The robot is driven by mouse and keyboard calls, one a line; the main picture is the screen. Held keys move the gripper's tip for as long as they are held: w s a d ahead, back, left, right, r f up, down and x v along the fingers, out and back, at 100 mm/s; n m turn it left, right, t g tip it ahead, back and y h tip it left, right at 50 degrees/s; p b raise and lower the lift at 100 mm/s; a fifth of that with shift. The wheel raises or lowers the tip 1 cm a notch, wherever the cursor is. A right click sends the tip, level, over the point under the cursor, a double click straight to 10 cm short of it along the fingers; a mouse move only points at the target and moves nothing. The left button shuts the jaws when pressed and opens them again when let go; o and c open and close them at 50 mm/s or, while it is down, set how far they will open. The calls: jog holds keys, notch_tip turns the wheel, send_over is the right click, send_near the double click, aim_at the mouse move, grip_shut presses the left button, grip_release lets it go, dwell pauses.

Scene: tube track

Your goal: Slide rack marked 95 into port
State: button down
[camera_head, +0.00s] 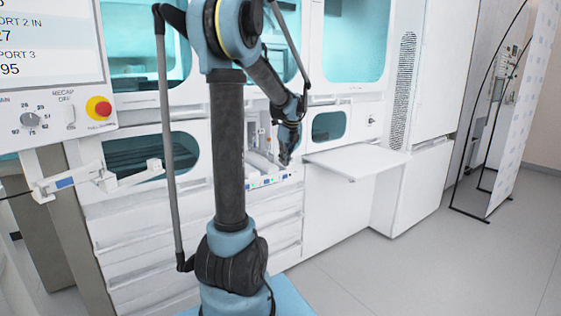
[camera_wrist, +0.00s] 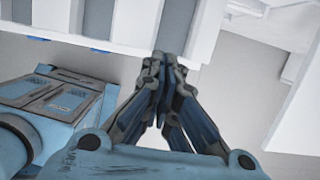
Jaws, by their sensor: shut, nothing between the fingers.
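My gripper (camera_head: 286,160) is shut and empty, hanging in front of the white machine beside a recessed bay. In the wrist view my gripper (camera_wrist: 160,60) has its fingertips together near the edge of a white slotted front. The bay (camera_head: 262,160) holds narrow upright white parts, and its front edge (camera_head: 268,182) carries small blue and green marks. My arm hides the left part of the bay. I cannot make out a rack marked 95 in either view. The screen (camera_head: 45,40) at the upper left reads "PORT 3" with 95 below it.
A white shelf (camera_head: 355,161) juts out right of the bay. A control panel with a red button (camera_head: 99,108) and a white bracket (camera_head: 100,178) stand at left. Drawers lie below the bay. The grey floor (camera_head: 440,260) is clear at right; a black-framed banner stands beyond.

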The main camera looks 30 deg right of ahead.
jog(key=v, duration=0.9)
jog(key=n+t+y, duration=0.1)
jog(key=n+t, duration=1.4)
jog(key=n, duration=0.3)
send_near(259, 127)
jog(key=shift+w+a+r, duration=0.15)
jog(key=shift+w+a, duration=0.05)
jog(key=shift+a, duration=0.4)
jog(key=shift+w+a+r, duration=0.2)
jog(key=shift+a, duration=0.4)
jog(key=w, duration=0.5)
jog(key=shift+a, duration=0.25)
